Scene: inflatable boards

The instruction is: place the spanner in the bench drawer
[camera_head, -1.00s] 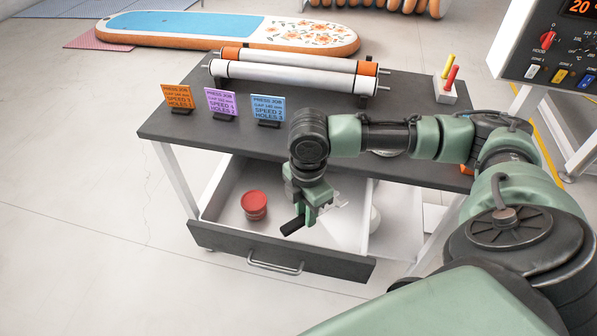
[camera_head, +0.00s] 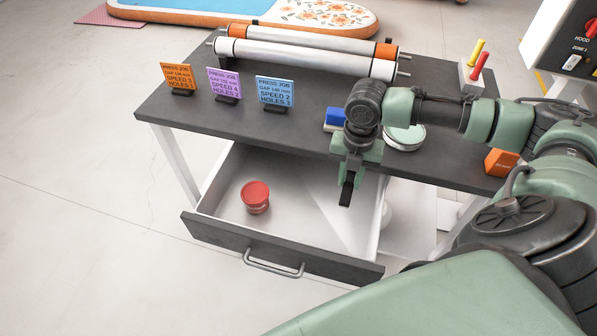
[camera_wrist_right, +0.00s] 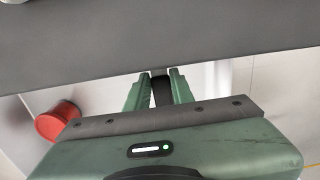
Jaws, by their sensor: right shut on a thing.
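The bench drawer (camera_head: 218,240) is pulled open below the dark bench top. My right gripper (camera_head: 352,170) points down over the drawer's right rear part, close to the bench's front edge. It is shut on a dark, narrow piece, which I take to be the spanner (camera_head: 346,191); its dark end hangs below the fingers. In the right wrist view the dark piece (camera_wrist_right: 161,92) sits between the two green fingers (camera_wrist_right: 159,88). The rest of it is hidden, and I cannot tell whether it touches the drawer. My left gripper is out of view.
A red round tub (camera_head: 255,197) stands in the drawer's left part; the drawer floor beside it is clear. The bench top (camera_head: 300,135) holds job cards (camera_head: 225,85), rollers (camera_head: 310,55), a round tin (camera_head: 405,137), a blue block (camera_head: 337,119) and an orange box (camera_head: 501,162).

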